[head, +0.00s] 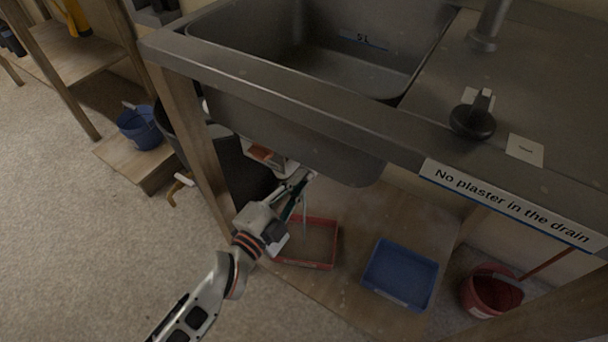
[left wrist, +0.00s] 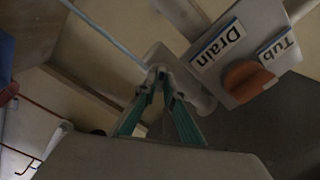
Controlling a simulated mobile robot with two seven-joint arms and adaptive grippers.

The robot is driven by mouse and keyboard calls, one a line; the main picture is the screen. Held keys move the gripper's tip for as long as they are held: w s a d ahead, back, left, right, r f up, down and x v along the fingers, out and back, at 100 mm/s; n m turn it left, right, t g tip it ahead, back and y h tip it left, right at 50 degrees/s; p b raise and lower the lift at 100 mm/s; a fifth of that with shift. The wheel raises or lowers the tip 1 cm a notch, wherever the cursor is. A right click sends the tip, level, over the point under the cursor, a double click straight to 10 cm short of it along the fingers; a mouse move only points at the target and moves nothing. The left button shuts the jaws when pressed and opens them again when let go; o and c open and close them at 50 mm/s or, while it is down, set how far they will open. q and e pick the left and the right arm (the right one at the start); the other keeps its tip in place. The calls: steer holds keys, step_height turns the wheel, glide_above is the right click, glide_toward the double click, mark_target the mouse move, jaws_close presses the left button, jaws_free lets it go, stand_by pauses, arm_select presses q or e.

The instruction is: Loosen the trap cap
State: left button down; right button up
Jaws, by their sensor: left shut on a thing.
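The sink's drain parts show under the basin, partly hidden by the sink front. My left gripper (head: 300,182) reaches in under the basin. In the left wrist view its teal-lined fingers (left wrist: 158,76) converge at the tips on a small pale fitting, apparently the trap cap (left wrist: 158,60), mostly hidden by the fingertips. A pale box with "Drain" and "Tub" labels (left wrist: 240,55) and an orange-brown lever (left wrist: 246,80) is beside it. A thin pale line (head: 304,212) runs down from near the gripper; I cannot tell if it is water. My right gripper is not in view.
A red tray (head: 333,245) lies on the low shelf below the gripper, with a blue tray (head: 432,284) to its right. A red bucket (head: 482,292) stands farther right. The sink's front rim (head: 290,98) overhangs the arm. A wooden leg (head: 190,135) stands to the left.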

arm_select(q)
steer(key=c, duration=2.1)
jaws_free()
steer(key=v, duration=1.2)
